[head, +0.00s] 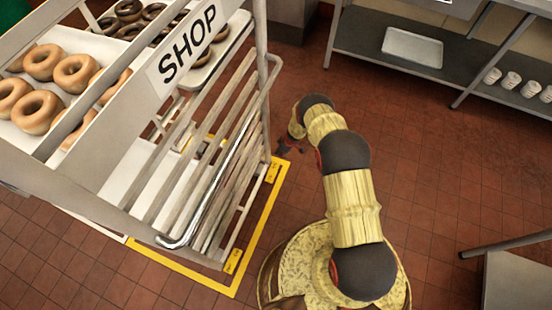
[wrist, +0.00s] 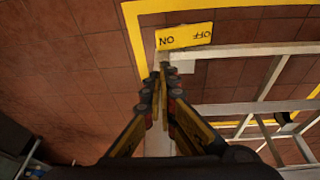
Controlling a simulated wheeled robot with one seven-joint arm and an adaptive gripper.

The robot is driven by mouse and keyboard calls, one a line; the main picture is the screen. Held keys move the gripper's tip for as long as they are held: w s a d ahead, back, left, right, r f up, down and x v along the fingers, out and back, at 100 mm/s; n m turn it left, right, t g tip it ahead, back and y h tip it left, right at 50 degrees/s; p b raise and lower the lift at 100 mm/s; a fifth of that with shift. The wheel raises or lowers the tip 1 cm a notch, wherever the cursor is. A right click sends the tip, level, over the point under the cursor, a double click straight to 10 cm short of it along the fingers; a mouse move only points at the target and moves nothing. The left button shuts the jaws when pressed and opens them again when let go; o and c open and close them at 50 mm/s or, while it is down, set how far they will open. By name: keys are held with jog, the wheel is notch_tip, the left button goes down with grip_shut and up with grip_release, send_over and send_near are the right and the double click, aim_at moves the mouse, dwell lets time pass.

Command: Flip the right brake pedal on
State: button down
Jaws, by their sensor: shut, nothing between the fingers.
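A rolling rack with a SHOP sign (head: 188,45) stands at the left in the head view. Two yellow pedal plates show low on its right side, a far one (head: 273,170) and a near one (head: 233,262). In the wrist view one yellow plate (wrist: 184,37) reads ON and OFF, upside down, just beyond my fingertips. Its tilt is hard to tell. My gripper (wrist: 164,80) is shut and empty, its tips close to the ON end; contact cannot be told. In the head view my gripper (head: 289,146) is small and dark, beside the rack's far right corner.
Donuts (head: 75,72) lie on the rack's trays. Yellow tape (head: 262,225) outlines the floor around the rack. The rack's metal frame (wrist: 255,107) is right of my fingers in the wrist view. A shelf with a tray (head: 412,47) stands at the back. Tiled floor (head: 430,170) is clear at right.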

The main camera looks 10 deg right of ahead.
jog(key=shift+n, duration=0.3)
jog(key=shift+f, duration=0.1)
jog(key=b+x, duration=0.2)
jog(key=x, duration=0.2)
jog(key=b+x, duration=0.2)
jog(key=x, duration=0.2)
jog(key=b+x, duration=0.2)
jog(key=x, duration=0.2)
jog(key=shift+s+d+b, duration=0.15)
jog(key=shift+d+b, duration=0.15)
jog(key=shift+b, duration=0.05)
jog(key=shift+d+f+b, duration=0.15)
jog(key=shift+f+b, duration=0.45)
jog(key=shift+f, duration=0.3)
jog(key=shift+w, duration=0.2)
